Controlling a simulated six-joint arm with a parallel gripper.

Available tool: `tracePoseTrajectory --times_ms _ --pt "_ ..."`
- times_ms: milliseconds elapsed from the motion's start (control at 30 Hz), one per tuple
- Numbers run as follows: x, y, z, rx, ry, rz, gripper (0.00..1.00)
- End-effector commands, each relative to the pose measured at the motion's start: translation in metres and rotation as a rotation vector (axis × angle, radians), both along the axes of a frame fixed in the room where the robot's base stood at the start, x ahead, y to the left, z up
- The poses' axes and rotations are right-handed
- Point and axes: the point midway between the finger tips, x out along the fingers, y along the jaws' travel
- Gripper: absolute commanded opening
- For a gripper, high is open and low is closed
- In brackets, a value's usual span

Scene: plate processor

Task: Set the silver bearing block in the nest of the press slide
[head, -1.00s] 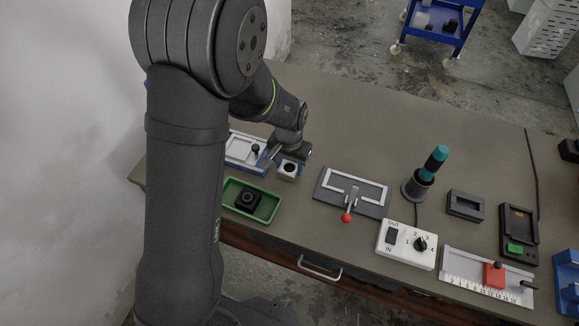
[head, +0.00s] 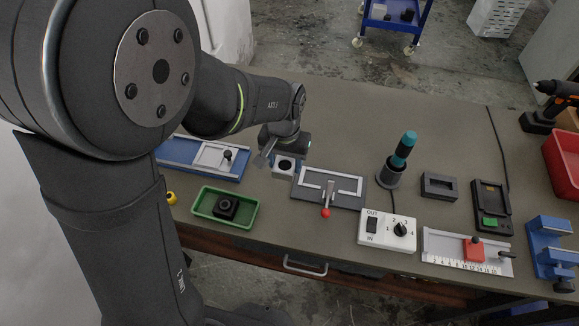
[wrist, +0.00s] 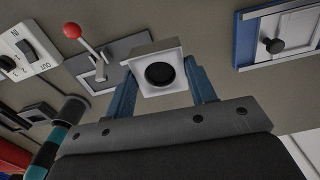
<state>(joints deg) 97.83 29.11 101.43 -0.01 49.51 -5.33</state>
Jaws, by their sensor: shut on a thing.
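The silver bearing block (head: 285,166) is a pale square block with a round black bore. My gripper (wrist: 162,82) is shut on it, with a blue finger at each side in the wrist view, where the block (wrist: 142,82) shows bore toward the camera. In the head view my gripper (head: 283,158) holds it just left of the clamp fixture; its height over the table is hard to tell. A blue base with a pale sliding plate and black knob, seemingly the press slide (head: 185,152), lies to the left. It also shows at upper right in the wrist view (wrist: 245,42).
A green tray (head: 196,206) holding a black block (head: 226,207) stands in front. A grey fixture (head: 357,202) with a red-knobbed lever (head: 325,212) is to the right. Beyond are a white switch box (head: 386,243) and a teal-handled tool (head: 404,149). The table behind is clear.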

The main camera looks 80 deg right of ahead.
Motion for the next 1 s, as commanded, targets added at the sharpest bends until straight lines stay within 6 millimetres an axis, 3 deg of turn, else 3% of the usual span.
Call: tracePoseTrajectory --times_ms 300,500,600,800,1000 --pt "0.121 -0.046 0.003 -0.002 0.0 0.032 0.23" --pt "0.195 -0.056 0.004 -0.001 0.0 0.042 0.23" --pt "0.221 -0.058 0.005 -0.002 -0.001 0.043 0.23" --pt "0.247 -0.057 0.005 -0.002 -0.001 0.044 0.23" --pt "0.249 -0.057 -0.004 0.0 0.0 0.042 0.23"
